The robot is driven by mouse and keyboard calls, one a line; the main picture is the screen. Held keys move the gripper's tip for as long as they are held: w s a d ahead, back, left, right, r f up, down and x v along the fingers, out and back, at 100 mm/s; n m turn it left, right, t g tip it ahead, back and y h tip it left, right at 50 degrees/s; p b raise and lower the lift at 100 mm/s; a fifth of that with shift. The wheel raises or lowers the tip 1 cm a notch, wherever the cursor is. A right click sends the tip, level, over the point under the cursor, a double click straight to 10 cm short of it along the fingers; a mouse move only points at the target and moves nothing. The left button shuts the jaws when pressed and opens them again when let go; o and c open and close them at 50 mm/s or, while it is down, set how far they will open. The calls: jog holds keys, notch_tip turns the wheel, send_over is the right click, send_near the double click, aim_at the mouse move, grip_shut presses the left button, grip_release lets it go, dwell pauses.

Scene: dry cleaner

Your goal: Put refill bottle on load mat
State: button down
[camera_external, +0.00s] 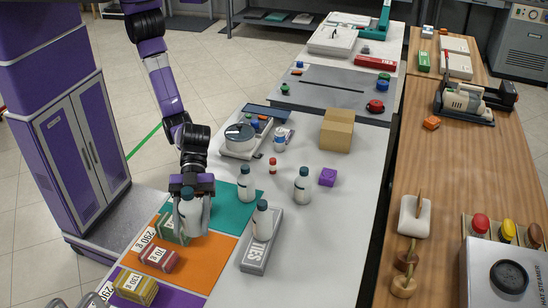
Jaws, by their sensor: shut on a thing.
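My gripper (190,192) points down and is shut on a white bottle with a dark cap (193,217). That bottle is upright over the orange mat (206,268); I cannot tell whether its base touches the mat. Similar bottles stand elsewhere: one on the teal mat (247,184), one on the bare table (302,186), and one at the grey TIES box (262,220). A purple mat (185,299) lies at the front. No label marks which mat is the load mat or which bottle is the refill bottle.
A green box (172,229) is close left of the held bottle. A red box (158,258) and a yellow box (135,287) lie further forward. A scale (240,139), a cardboard box (337,131) and a purple block (327,177) stand behind. The table's front right is clear.

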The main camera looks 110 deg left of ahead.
jog(key=shift+f, duration=9.15)
jog(key=shift+f, duration=0.1)
jog(key=shift+f+b, duration=0.1)
jog(key=shift+b, duration=0.25)
jog(key=c, duration=0.6)
grip_release()
jog(key=shift+a+r+p, duration=0.1)
jog(key=shift+r+p, duration=0.1)
jog(key=shift+p, duration=0.15)
jog(key=v, duration=1.2)
